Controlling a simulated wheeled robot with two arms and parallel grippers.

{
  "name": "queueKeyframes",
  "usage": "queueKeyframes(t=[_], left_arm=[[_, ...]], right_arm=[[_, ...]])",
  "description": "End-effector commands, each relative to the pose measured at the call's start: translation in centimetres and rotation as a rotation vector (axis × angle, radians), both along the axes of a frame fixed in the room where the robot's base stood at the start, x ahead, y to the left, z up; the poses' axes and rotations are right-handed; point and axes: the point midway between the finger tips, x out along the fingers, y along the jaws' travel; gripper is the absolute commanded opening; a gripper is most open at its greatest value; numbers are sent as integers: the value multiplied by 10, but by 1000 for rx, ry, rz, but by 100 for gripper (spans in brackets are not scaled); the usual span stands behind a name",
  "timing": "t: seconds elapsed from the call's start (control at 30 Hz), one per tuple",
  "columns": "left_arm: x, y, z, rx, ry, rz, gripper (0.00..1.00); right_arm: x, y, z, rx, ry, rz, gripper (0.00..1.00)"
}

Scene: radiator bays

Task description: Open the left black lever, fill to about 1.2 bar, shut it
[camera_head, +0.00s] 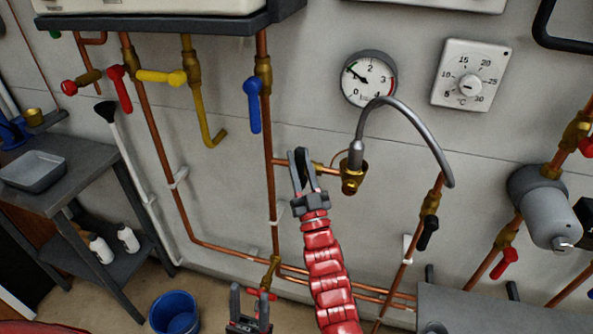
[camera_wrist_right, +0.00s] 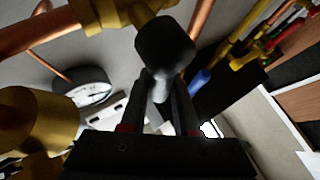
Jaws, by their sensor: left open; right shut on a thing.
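My right gripper (camera_head: 300,160), on the red sleeved arm, is at the brass filling valve (camera_head: 352,178) on the left end of the grey hose (camera_head: 408,108). In the right wrist view it is shut on the left black lever (camera_wrist_right: 165,50), which comes off a brass fitting. In the head view the gripper hides that lever, so its angle is unclear. The pressure gauge (camera_head: 368,79) above has its needle pointing up and left, between 0 and 2, roughly near 1. My left gripper (camera_head: 250,296) is open and empty low in the picture. A second black lever (camera_head: 427,233) hangs at the hose's right end.
A blue lever (camera_head: 254,105), yellow lever (camera_head: 162,77) and red lever (camera_head: 120,89) sit on pipes to the left. A thermostat (camera_head: 470,76) is right of the gauge. A blue bucket (camera_head: 174,312) stands on the floor. A grey pump (camera_head: 545,205) is at right.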

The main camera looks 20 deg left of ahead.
Motion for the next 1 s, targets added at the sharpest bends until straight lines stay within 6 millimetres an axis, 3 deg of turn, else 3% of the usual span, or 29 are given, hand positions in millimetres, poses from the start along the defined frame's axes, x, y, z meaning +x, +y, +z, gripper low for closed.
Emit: queueKeyframes(t=[0.5,0.53,0.67,1.0], left_arm=[[0,0,-4,0,0,0,50],[0,0,-4,0,-1,0,50],[0,0,-4,0,0,0,50],[0,0,-5,0,0,0,50]], right_arm=[[0,-1,-1,18,3,1,0],[0,-1,-1,18,3,1,35],[0,-1,-1,18,2,1,59],[-1,-2,-2,17,1,0,59]])
